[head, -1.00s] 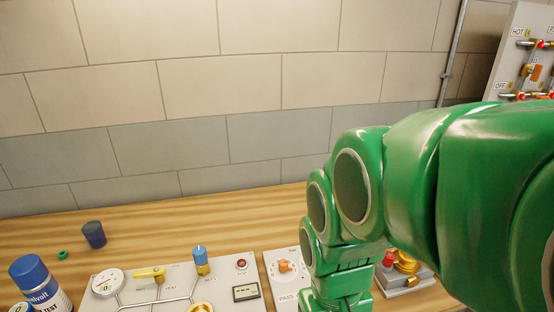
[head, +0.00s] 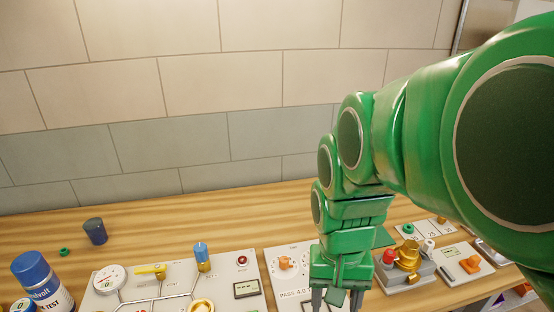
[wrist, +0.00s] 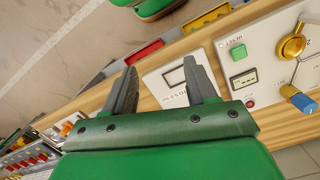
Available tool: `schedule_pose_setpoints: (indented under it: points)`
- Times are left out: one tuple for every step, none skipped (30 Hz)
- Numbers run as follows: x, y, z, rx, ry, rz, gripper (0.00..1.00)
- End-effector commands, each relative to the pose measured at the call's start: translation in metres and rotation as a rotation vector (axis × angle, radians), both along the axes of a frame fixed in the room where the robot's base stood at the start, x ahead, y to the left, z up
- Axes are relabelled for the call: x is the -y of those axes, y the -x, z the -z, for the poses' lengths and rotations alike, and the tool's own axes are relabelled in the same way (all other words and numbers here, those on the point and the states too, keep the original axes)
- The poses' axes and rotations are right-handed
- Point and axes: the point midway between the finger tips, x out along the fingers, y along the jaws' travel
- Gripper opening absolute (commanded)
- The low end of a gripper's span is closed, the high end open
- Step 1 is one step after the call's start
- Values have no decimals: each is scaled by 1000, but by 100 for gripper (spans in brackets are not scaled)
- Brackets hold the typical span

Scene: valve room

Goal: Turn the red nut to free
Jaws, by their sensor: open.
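A small red piece (head: 389,256) sits at the left of a grey block (head: 405,278), beside a brass fitting (head: 408,256), right of my arm in the head view. It may be the red nut; its shape is too small to tell. My gripper (head: 336,298) points down over the bench front, left of that block and apart from it. In the wrist view my gripper (wrist: 160,75) is open, with nothing between its fingers. I cannot make out the red nut for certain in the wrist view.
A valve panel (head: 126,292) with gauge, yellow lever and blue knob (head: 201,257) lies left. A dial plate (head: 285,252) with an orange knob is beside my gripper. A blue bottle (head: 38,282) and dark cup (head: 95,231) stand far left. The back bench is mostly clear.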

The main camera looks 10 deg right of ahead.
Motion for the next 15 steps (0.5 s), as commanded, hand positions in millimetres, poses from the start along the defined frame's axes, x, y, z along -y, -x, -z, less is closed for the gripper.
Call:
schedule_pose_setpoints:
  points:
    - [9, -12, 1, 0, 7, 77, 57]
    - [14, -19, 0, 5, 11, 122, 57]
    - [21, -28, 0, 11, 17, 182, 57]
    - [27, -35, 0, 15, 21, 226, 57]
    - [33, -42, 0, 20, 24, 272, 57]
    - [41, -51, -1, 26, 30, 332, 57]
    - [47, -57, 0, 31, 33, 379, 57]
    - [54, -63, 0, 34, 37, 424, 57]
    - [63, -71, 1, 38, 42, 486, 57]
    - [70, -77, 2, 41, 45, 531, 57]
    - [77, -83, 2, 45, 48, 578, 57]
    - [87, -90, 2, 51, 53, 639, 57]
    - [95, -96, 2, 56, 56, 685, 57]
    - [103, -101, 3, 58, 58, 731, 57]
    - [114, -107, 5, 60, 62, 794, 57]
